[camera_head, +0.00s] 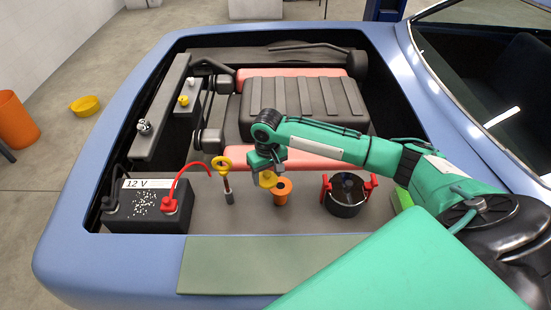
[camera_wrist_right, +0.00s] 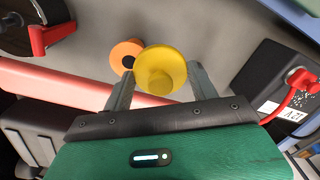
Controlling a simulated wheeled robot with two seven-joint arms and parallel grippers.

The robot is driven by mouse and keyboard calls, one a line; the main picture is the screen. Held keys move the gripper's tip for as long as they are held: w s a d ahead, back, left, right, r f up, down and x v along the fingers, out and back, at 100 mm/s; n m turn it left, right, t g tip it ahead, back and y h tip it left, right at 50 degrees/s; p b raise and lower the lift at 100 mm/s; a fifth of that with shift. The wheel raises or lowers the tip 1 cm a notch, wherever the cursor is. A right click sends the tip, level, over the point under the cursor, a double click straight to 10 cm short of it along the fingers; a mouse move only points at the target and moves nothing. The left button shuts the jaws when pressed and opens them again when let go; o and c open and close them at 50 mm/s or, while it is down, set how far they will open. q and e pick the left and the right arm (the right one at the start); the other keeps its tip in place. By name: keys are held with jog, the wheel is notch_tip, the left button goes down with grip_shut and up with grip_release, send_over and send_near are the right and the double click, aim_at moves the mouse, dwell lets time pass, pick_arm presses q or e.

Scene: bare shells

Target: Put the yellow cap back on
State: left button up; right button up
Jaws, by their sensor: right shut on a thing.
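The yellow cap (camera_head: 267,180) is between the fingers of my right gripper (camera_head: 266,170), which is shut on it and holds it in the air. In the right wrist view the yellow cap (camera_wrist_right: 161,70) shows between the two grey fingers (camera_wrist_right: 155,88). The orange filler neck (camera_head: 282,191) stands on the grey panel just to the right of the cap. In the right wrist view the orange neck (camera_wrist_right: 124,56) shows its dark open mouth, partly overlapped by the cap. The cap is beside the mouth, not over its middle. My left gripper is not in view.
A yellow-handled dipstick (camera_head: 223,170) stands left of the cap. A black battery (camera_head: 147,210) with a red cable is at the left. A black round vessel with red clamps (camera_head: 346,194) is right of the neck. The dark ribbed engine cover (camera_head: 300,105) lies behind.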

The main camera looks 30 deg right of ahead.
jog(key=d+f, duration=0.1)
jog(key=d, duration=0.1)
jog(key=w+d+f+p, duration=0.1)
jog(key=d, duration=0.1)
jog(key=w+d+f, duration=0.1)
jog(key=d, duration=0.1)
jog(key=shift+w+d+f+p, duration=0.2)
jog(key=shift+d+f+p, duration=0.05)
jog(key=shift+d+p, duration=0.05)
jog(key=b, duration=0.5)
send_over(280, 186)
notch_tip(280, 186, down, 4)
jog(key=shift+d+f, duration=0.1)
jog(key=shift+d, duration=0.05)
jog(key=shift+f, duration=1)
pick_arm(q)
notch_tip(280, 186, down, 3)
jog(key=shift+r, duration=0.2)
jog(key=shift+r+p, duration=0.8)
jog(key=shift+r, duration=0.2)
pick_arm(e)
jog(key=shift+r, duration=0.1)
pick_arm(q)
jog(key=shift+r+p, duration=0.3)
jog(key=shift+p, duration=0.05)
pick_arm(e)
jog(key=shift+f, duration=0.2)
